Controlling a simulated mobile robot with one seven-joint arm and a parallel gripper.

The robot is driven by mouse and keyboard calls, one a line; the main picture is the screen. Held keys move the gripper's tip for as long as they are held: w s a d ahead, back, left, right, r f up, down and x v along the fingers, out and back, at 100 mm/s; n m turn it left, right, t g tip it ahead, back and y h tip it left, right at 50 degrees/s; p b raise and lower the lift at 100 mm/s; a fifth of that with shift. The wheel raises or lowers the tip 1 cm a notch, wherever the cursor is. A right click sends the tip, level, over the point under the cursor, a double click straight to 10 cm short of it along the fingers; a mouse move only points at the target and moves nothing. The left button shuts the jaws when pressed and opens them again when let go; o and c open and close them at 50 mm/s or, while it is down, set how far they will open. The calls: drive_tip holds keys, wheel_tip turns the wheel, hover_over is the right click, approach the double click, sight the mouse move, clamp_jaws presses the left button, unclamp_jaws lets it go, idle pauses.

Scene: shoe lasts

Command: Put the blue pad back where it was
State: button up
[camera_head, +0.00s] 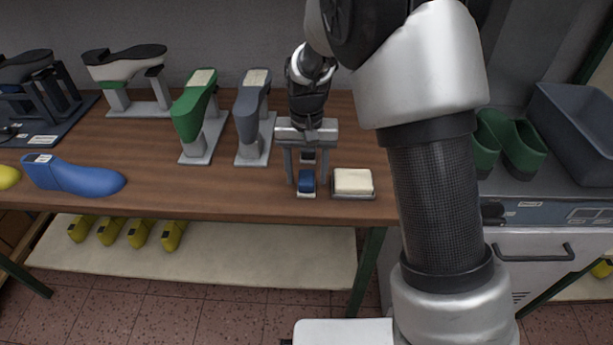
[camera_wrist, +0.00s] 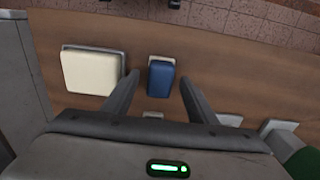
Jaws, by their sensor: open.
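The blue pad (camera_head: 306,181) is a small blue block on a pale base, near the table's front edge. In the wrist view the blue pad (camera_wrist: 160,77) lies between the tips of my two fingers, with a gap on each side. My gripper (camera_head: 306,178) is open and points down over the pad; it also shows in the wrist view (camera_wrist: 160,82). A cream pad on a grey tray (camera_head: 352,183) sits just right of the blue pad, and it shows at left in the wrist view (camera_wrist: 93,72).
Green (camera_head: 193,110) and grey (camera_head: 252,115) shoe lasts on stands are to the left. A blue last (camera_head: 75,177) lies near the front left edge. A grey bin (camera_head: 575,125) and green clogs (camera_head: 515,145) stand at right. Bare wooden table (camera_head: 225,185) lies left of my gripper.

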sight(306, 177)
drive_tip(key=s+d+r+t+p, duration=0.1)
drive_tip(key=s+d+r, duration=0.15)
drive_tip(key=r, duration=0.65)
drive_tip(key=s+d+r, duration=0.2)
drive_tip(key=d+r, duration=0.1)
drive_tip(key=r, duration=0.5)
drive_tip(key=s+d+r+t, duration=0.2)
drive_tip(key=s+d, duration=0.2)
drive_tip(key=s, duration=0.5)
drive_tip(key=s+d+r+t, duration=0.2)
drive_tip(key=s+d, duration=0.3)
drive_tip(key=s, duration=0.4)
drive_tip(key=shift+s+r+t, duration=0.2)
drive_tip(key=shift+r+t, duration=0.1)
drive_tip(key=shift+r, duration=0.3)
wheel_tip(306, 177, up, 13)
drive_tip(key=p, duration=1.3)
drive_tip(key=shift+f, duration=0.15)
